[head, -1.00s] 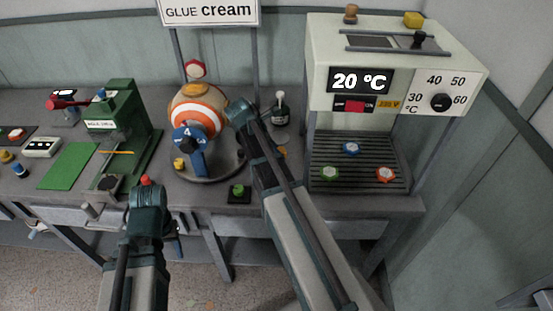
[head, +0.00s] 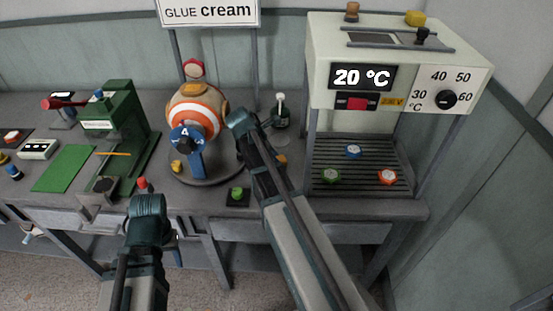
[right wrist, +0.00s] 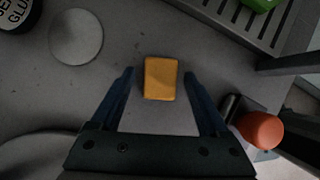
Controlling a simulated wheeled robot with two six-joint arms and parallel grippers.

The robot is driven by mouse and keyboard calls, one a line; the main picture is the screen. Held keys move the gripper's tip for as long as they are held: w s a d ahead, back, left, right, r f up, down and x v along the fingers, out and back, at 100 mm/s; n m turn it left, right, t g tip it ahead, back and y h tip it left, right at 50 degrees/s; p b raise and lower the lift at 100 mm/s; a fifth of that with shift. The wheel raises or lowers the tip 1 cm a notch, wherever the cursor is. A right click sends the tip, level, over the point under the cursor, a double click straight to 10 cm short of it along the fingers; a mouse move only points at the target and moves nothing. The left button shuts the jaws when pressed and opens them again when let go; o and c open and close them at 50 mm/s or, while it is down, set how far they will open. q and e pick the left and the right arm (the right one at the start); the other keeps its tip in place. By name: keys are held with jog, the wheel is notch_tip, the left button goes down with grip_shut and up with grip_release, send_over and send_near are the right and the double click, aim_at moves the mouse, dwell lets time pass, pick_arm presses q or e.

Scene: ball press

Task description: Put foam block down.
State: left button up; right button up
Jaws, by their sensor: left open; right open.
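The foam block, an orange-yellow block (right wrist: 160,78), lies on the grey bench top in the right wrist view. It sits between the two fingers of my right gripper (right wrist: 159,75), with a gap on each side. That gripper is open.
A grey disc (right wrist: 76,37) and a glue bottle (right wrist: 14,12) lie up-left of the block. A slatted grate (right wrist: 250,18) is up-right. An orange-red ball-shaped knob (right wrist: 260,130) is close to the right finger. The striped round machine (head: 195,118) stands left of my right arm.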

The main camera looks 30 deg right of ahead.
jog(key=shift+r, duration=0.2)
jog(key=s+p+v, duration=0.1)
jog(key=p+v, duration=0.9)
jog(key=v, duration=0.2)
jog(key=shift+w+p, duration=0.35)
jog(key=shift+w, duration=0.1)
jog(key=s+a+m, duration=0.1)
jog(key=s+a, duration=0.1)
jog(key=a, duration=0.2)
jog(key=s+a+f+m+y, duration=0.1)
jog(key=s+a+m, duration=0.1)
jog(key=a, duration=0.1)
jog(key=s+a+m+y, duration=0.1)
jog(key=s+a, duration=0.1)
jog(key=a, duration=0.2)
jog(key=shift+s+a+f+m+t, duration=0.3)
jog(key=shift+s+f+m+t, duration=0.05)
jog(key=shift+s+m+t, duration=0.05)
jog(key=s+a+f+m+y, duration=0.1)
jog(key=s+a+m+y, duration=0.1)
jog(key=s+a+m, duration=0.5)
jog(key=s+a, duration=0.4)
jog(key=a, duration=0.1)
jog(key=shift+a+m+y, duration=0.3)
jog(key=shift+y, duration=0.1)
